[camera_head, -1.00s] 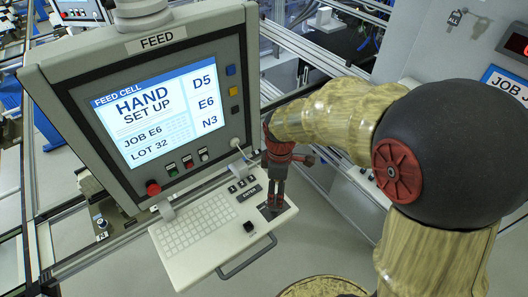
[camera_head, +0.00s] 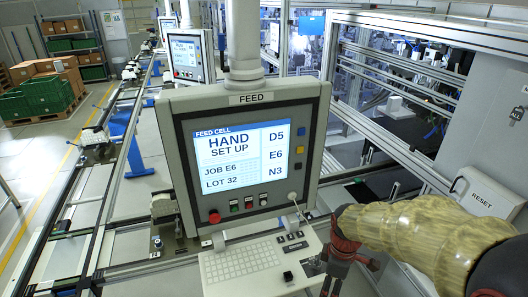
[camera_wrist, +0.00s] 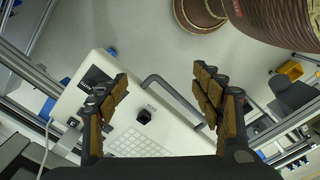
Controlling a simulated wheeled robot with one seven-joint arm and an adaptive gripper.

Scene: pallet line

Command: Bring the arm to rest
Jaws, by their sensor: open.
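My gripper (camera_head: 332,282) is at the lower right in the head view, beside the right edge of the keyboard shelf (camera_head: 212,286); the bottom of the picture cuts off its fingers. In the wrist view my gripper (camera_wrist: 160,84) has its fingers wide apart with nothing held between them. The keyboard shelf (camera_wrist: 134,108) shows between and beyond the fingers. My arm reaches in from the right, bent, with its yellowish link level behind the gripper. Whether the fingers touch the shelf cannot be told.
The FEED panel (camera_head: 255,99) stands left of my arm, its screen (camera_head: 243,158) reading HAND SET UP. A grey cabinet with a RESET plate (camera_head: 484,198) is at the right. A metal-framed line runs behind. Green crates (camera_head: 30,103) stand far left. Open floor (camera_head: 142,190) shows at left.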

